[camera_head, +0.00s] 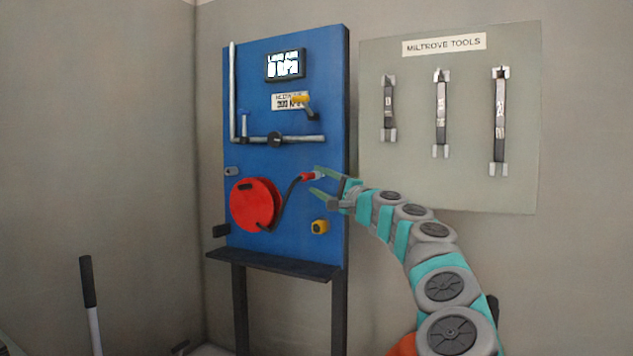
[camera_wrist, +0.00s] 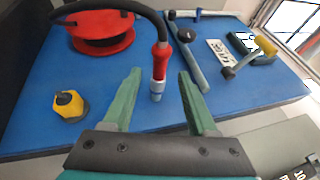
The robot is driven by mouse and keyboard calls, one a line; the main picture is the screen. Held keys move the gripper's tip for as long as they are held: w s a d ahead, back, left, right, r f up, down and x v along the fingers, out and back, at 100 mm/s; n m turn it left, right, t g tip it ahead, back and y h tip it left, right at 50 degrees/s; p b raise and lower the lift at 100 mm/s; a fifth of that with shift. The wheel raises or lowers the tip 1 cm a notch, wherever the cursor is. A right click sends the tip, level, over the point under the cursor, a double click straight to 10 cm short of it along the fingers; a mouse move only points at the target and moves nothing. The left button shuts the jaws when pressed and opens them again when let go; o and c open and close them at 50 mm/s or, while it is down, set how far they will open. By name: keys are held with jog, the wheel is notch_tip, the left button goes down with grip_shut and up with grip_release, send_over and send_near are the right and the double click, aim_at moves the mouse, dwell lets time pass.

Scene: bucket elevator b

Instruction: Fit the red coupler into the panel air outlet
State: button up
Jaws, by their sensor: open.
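The red coupler (camera_head: 307,176) with a pale metal tip is on the end of a black hose in front of the blue panel (camera_head: 290,215). In the wrist view the coupler (camera_wrist: 160,66) lies between and slightly beyond my fingertips, with gaps on both sides. My gripper (camera_head: 314,179) is open, and its green fingers (camera_wrist: 159,75) point toward the panel. A yellow fitting with a dark round face (camera_head: 319,227) sits low on the panel's right; it also shows in the wrist view (camera_wrist: 69,104). I cannot tell for certain whether it is the air outlet.
A red hose reel (camera_head: 256,205) is left of the coupler. Above are grey pipes (camera_head: 280,139), a yellow-handled lever (camera_head: 301,99) and a display (camera_head: 285,66). A dark ledge (camera_head: 275,265) runs below. A grey tool board (camera_head: 455,180) hangs at right.

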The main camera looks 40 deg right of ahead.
jog(key=shift+b+v, duration=0.4)
jog(key=shift+v, duration=2.45)
jog(key=shift+a+r, duration=0.1)
